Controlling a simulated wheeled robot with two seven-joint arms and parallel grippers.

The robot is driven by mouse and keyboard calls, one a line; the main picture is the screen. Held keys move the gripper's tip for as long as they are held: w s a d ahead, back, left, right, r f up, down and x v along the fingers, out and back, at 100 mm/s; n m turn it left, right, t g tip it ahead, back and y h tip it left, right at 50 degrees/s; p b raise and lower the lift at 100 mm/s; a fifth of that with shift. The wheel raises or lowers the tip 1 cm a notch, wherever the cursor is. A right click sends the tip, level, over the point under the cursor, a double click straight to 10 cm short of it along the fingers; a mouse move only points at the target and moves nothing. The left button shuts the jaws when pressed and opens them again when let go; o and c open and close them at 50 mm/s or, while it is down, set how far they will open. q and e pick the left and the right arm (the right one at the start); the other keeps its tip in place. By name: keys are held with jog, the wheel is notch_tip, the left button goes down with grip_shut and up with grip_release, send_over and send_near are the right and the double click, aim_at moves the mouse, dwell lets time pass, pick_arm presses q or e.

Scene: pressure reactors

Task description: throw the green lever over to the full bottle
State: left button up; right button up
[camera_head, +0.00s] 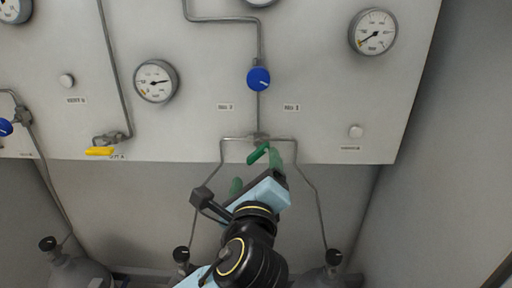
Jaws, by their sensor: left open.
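The green lever (259,153) sits on the valve at the pipe junction near the panel's lower edge. Its handle points down and to the left. My left gripper (256,172) comes up from below, its green-tipped fingers spread apart. The lever is just above and between the fingertips; I cannot tell whether they touch it. Two bottles are below, joined by pipes to this valve: one at the left (181,256), mostly hidden by my arm, and one at the right (322,277). Which is full cannot be told from the bottles themselves. My right gripper is not in view.
A blue knob (259,79) is above the lever. Gauges show at left (156,81) and right (373,32), with differing needles. A yellow lever (99,151) and another bottle (75,272) are farther left. Thin pipes flank my gripper; a wall stands at right.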

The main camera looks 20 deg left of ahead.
aim_at(256, 156)
pick_arm(q)
jog(key=p+x, duration=0.1)
jog(key=x, duration=0.7)
jog(key=shift+w, duration=0.1)
jog(key=shift+f, duration=0.1)
jog(key=c, duration=1)
